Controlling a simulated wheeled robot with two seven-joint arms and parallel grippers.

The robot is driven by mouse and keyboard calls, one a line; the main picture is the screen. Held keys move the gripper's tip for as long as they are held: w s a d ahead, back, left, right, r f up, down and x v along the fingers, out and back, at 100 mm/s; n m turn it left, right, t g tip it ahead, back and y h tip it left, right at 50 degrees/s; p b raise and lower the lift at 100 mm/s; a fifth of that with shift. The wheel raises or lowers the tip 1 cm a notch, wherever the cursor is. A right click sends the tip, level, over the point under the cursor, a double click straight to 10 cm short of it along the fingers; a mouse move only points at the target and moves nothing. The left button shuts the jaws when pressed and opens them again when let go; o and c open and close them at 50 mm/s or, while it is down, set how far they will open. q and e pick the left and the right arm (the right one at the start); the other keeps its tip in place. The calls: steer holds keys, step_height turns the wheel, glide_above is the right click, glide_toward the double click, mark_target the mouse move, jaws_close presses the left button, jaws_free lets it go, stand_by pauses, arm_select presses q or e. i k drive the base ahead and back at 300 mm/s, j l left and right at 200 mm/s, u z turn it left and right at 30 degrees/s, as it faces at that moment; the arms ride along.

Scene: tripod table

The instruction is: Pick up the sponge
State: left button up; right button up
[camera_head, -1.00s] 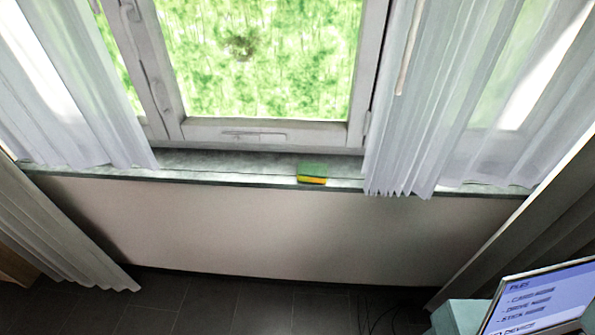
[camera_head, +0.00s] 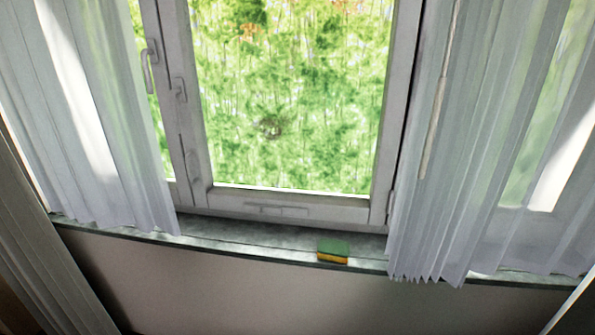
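The sponge (camera_head: 333,251) is a small block, green on top and yellow below. It lies on the grey window sill (camera_head: 230,238), near its front edge, below the window and a little left of the right-hand white curtain. Nothing covers it. Neither of my grippers shows in the head view.
White curtains hang over the sill at the left (camera_head: 100,140) and right (camera_head: 470,170). The window frame (camera_head: 290,207) with its handles stands behind the sill. The sill is bare between the curtains apart from the sponge. A pale wall drops below the sill.

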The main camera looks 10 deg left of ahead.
mark_target(333, 250)
steer(key=z, duration=0.45)
steer(key=j+z, duration=0.1)
steer(key=z, duration=0.4)
steer(key=j+z, duration=0.1)
steer(key=z, duration=0.35)
steer(key=j+z, duration=0.1)
steer(key=z, duration=0.35)
steer(key=j+z, duration=0.1)
steer(key=z, duration=0.4)
steer(key=j+z, duration=0.1)
steer(key=z, duration=0.85)
steer(key=j+z, duration=0.1)
steer(key=z, duration=0.25)
steer(key=k+z, duration=0.15)
steer(key=z, duration=0.2)
steer(key=j+z, duration=0.15)
steer(key=z, duration=0.15)
steer(key=k+u, duration=0.15)
steer(key=u, duration=0.2)
steer(key=k+j+u, duration=0.1)
steer(key=u, duration=0.7)
steer(key=j+u, duration=0.15)
steer(key=u, duration=0.7)
steer(key=j+u, duration=0.1)
steer(key=u, duration=0.75)
steer(key=i+j+u, duration=0.1)
steer(key=u, duration=0.35)
